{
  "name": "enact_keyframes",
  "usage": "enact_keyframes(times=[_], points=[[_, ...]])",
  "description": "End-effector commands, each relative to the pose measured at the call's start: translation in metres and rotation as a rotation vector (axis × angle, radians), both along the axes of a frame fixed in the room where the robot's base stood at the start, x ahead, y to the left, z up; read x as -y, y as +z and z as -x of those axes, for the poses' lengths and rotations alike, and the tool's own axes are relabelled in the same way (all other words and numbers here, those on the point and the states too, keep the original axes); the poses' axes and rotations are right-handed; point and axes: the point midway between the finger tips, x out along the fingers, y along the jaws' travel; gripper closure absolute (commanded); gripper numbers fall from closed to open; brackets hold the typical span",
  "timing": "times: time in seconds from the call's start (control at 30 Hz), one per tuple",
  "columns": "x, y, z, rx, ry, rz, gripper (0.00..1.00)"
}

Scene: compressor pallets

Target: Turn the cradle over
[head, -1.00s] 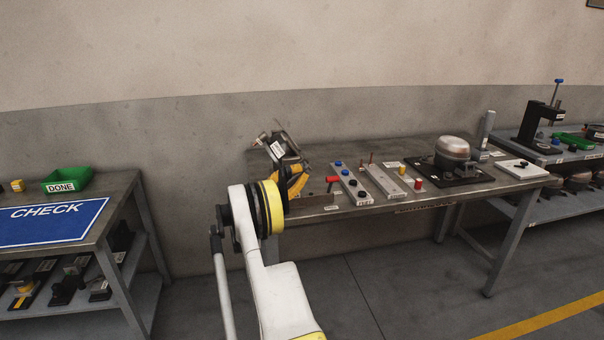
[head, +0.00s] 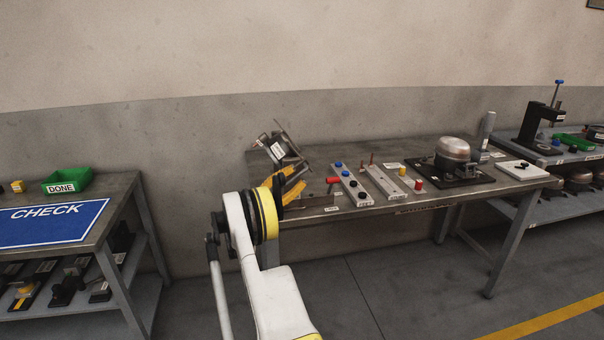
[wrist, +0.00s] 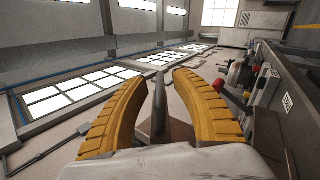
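A grey tilted assembly with a white label (head: 278,149), which looks like the cradle, stands slanted at the bench's left end. Its lower part is hidden behind my arm. The yellow fingers of my gripper (head: 290,187) show just below it, partly covered by my wrist. In the wrist view, the two ridged yellow fingers of my gripper (wrist: 160,82) are spread apart. A grey tapered post (wrist: 159,108) stands between them with a gap visible on each side. I cannot tell whether the post belongs to the cradle.
The bench (head: 400,199) holds a grey block with blue and black knobs (head: 352,184), a compressor (head: 453,150) on a black base and a white plate (head: 523,169). A left table carries a green DONE bin (head: 67,181) and a blue CHECK mat (head: 50,222). The floor in front is clear.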

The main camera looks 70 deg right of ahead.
Motion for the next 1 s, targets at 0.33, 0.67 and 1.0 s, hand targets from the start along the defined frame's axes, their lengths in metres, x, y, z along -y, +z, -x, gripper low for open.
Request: enact_keyframes(times=[0.33, 0.67, 1.0], points=[[-0.035, -0.044, -0.050, -0.001, 0.003, -0.001, 0.68], [-0.045, -0.055, -0.062, -0.002, 0.000, -0.001, 0.68], [-0.043, -0.044, -0.070, 0.021, 0.033, -0.034, 1.00]])
